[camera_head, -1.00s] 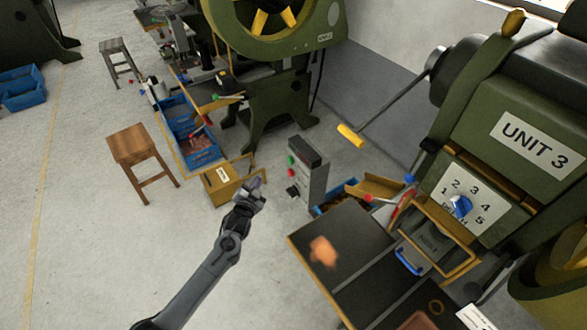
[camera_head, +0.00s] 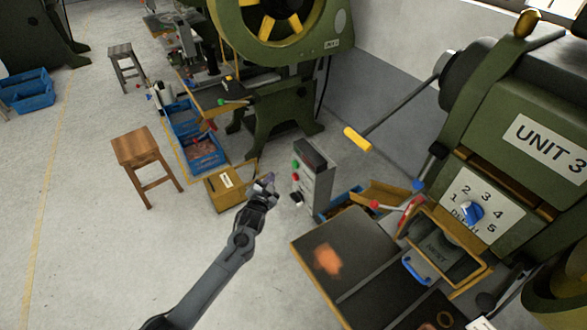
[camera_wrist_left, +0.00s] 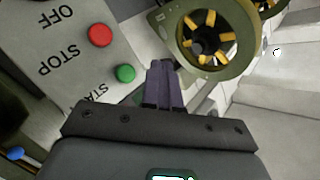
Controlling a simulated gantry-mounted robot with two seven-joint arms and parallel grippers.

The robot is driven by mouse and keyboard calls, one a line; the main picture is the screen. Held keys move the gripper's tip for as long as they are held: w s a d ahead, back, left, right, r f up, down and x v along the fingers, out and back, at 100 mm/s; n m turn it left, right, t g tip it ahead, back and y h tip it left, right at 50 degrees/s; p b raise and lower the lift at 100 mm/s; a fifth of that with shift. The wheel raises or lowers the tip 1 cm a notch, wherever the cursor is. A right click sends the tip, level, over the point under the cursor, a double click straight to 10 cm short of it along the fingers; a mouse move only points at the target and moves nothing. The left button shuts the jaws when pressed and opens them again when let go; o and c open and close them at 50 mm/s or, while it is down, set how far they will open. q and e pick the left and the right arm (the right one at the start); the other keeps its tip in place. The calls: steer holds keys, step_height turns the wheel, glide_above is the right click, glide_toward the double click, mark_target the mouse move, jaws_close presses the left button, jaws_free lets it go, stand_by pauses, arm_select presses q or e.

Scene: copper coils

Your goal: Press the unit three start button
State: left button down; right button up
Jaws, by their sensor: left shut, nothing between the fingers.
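A grey control box (camera_head: 318,172) stands on the floor beside the press marked UNIT 3 (camera_head: 545,140). Its face has a green button (camera_head: 295,163) above a red button (camera_head: 296,177). In the left wrist view the text is upside down: the green button (camera_wrist_left: 125,73) is by a partly hidden label reading "STA", and the red button (camera_wrist_left: 100,35) is by STOP. My left gripper (camera_head: 268,180) is shut and empty, just left of the box in the head view. Its fingertips (camera_wrist_left: 160,66) appear beside the green button, with no contact visible. My right gripper is not in view.
A dark worktable (camera_head: 350,255) with an orange patch is right of my left arm. A yellow-brown bin (camera_head: 225,188) sits behind the gripper, near a wooden stool (camera_head: 137,148). A lever with a yellow handle (camera_head: 357,139) reaches out above the box.

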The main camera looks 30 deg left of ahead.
mark_target(295, 165)
arm_select(q)
steer(key=w+d+b, duration=0.2)
steer(key=w+b, duration=0.1)
steer(key=w, duration=0.2)
steer(key=shift+w+d, duration=0.25)
stand_by(0.8)
stand_by(0.8)
steer(key=shift+w, duration=0.1)
stand_by(0.4)
steer(key=shift+w+d, duration=0.15)
steer(key=shift+w, duration=0.15)
